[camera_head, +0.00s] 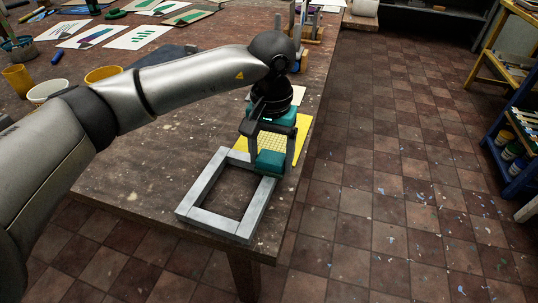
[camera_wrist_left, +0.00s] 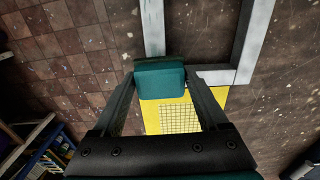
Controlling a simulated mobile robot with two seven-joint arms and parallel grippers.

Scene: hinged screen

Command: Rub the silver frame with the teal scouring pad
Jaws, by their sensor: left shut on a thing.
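The silver frame (camera_head: 222,218) is an open rectangle lying flat on the table near its front corner. It also shows at the top of the left wrist view (camera_wrist_left: 242,75). My left gripper (camera_head: 271,163) points down over the far right corner of the frame and is shut on the teal scouring pad (camera_head: 269,161). In the left wrist view the pad (camera_wrist_left: 160,79) sits between the fingertips and overlaps the frame's corner. I cannot tell for sure whether the pad touches the frame. My right gripper is not in view.
A yellow gridded sheet (camera_head: 258,147) lies beside the frame, partly under my gripper. The brown table (camera_head: 130,180) ends close to the frame's right and front. Cups, including a white one (camera_head: 46,91), stand at left, with painted sheets (camera_head: 138,37) behind. Shelves stand at far right.

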